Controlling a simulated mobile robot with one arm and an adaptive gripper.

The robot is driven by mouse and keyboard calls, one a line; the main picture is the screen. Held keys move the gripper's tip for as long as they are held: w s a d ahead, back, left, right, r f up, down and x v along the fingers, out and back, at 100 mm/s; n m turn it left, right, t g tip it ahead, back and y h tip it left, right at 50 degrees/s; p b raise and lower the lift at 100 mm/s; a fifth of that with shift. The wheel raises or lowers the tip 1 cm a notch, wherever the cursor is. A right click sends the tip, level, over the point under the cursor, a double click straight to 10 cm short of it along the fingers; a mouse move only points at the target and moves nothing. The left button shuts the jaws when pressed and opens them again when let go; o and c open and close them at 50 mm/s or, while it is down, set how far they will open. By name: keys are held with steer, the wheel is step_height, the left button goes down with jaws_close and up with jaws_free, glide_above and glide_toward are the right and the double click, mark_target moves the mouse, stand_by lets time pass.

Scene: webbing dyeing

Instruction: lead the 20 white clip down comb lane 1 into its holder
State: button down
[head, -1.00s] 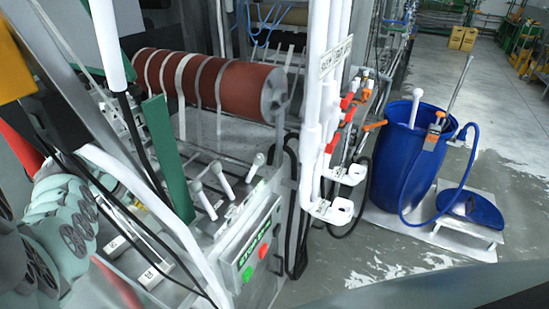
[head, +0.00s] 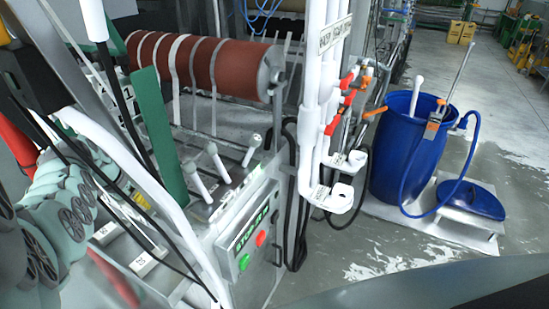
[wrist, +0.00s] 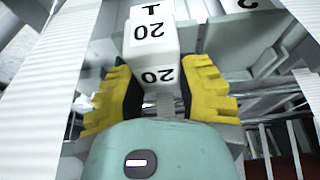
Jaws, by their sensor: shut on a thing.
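The white clip (wrist: 151,45) marked 20 sits between the yellow fingertips of my gripper (wrist: 158,92) in the wrist view. The gripper is shut on it, with the number facing the camera upside down. A narrow grey strip shows below the clip, between the fingers. Grey plates and slots (wrist: 262,55) lie behind and to the right of the clip, but I cannot tell which of them is comb lane 1 or the holder.
Another white block (wrist: 240,4) shows at the wrist view's top edge. The head view shows small white labelled blocks (head: 143,265), a red roller (head: 225,65) with white bands, white-knobbed levers (head: 217,160), a green upright plate (head: 160,140), white pipes (head: 314,110) and a blue barrel (head: 405,150).

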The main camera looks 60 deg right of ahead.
steer(key=shift+d, duration=0.1)
steer(key=c, duration=0.6)
jaws_free()
steer(key=shift+r, duration=0.1)
